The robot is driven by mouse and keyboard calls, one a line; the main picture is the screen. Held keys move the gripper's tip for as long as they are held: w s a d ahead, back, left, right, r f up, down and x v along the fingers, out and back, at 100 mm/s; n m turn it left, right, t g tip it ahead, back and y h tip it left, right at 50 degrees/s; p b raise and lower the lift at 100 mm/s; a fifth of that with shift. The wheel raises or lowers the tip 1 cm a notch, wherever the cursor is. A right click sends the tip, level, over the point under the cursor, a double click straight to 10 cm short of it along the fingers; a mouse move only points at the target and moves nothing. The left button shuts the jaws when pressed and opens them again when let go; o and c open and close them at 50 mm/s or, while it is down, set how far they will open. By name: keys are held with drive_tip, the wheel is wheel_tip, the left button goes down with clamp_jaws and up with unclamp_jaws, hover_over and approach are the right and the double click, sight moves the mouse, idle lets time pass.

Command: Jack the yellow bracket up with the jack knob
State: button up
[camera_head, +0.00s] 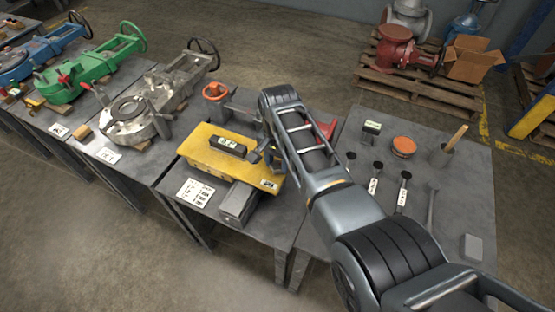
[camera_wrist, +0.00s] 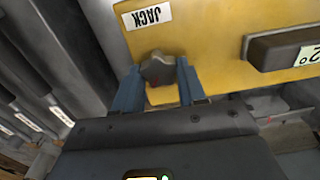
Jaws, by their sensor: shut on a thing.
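The yellow bracket (camera_head: 207,163) lies on the grey table in the middle of the head view. It also fills the upper part of the wrist view (camera_wrist: 210,40). A white label reading JACK (camera_wrist: 147,16) is on it. The grey lobed jack knob (camera_wrist: 157,68) stands at the bracket's edge near this label. My gripper (camera_wrist: 158,82) is shut on the jack knob, one blue finger on each side. In the head view my gripper (camera_head: 268,153) is at the bracket's right end, and my arm hides the knob there.
A black level with a readout (camera_head: 228,146) sits on the bracket; its display partly shows "2°" in the wrist view. A grey block (camera_head: 239,203) is at the bracket's front. Valves (camera_head: 130,110) stand left. Tools and an orange tin (camera_head: 404,145) lie on the right table.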

drive_tip(key=m, duration=0.5)
drive_tip(key=shift+s+d+f+m, duration=0.1)
drive_tip(key=shift+s+f+m, duration=0.15)
drive_tip(key=shift+m, duration=0.05)
drive_tip(key=m, duration=1.1)
drive_tip(key=shift+s, duration=0.15)
drive_tip(key=m, duration=0.5)
drive_tip(key=shift+m, duration=0.3)
drive_tip(key=o, duration=1.1)
drive_tip(key=shift+c, duration=0.2)
drive_tip(key=shift+r, duration=0.1)
drive_tip(key=shift+r, duration=0.15)
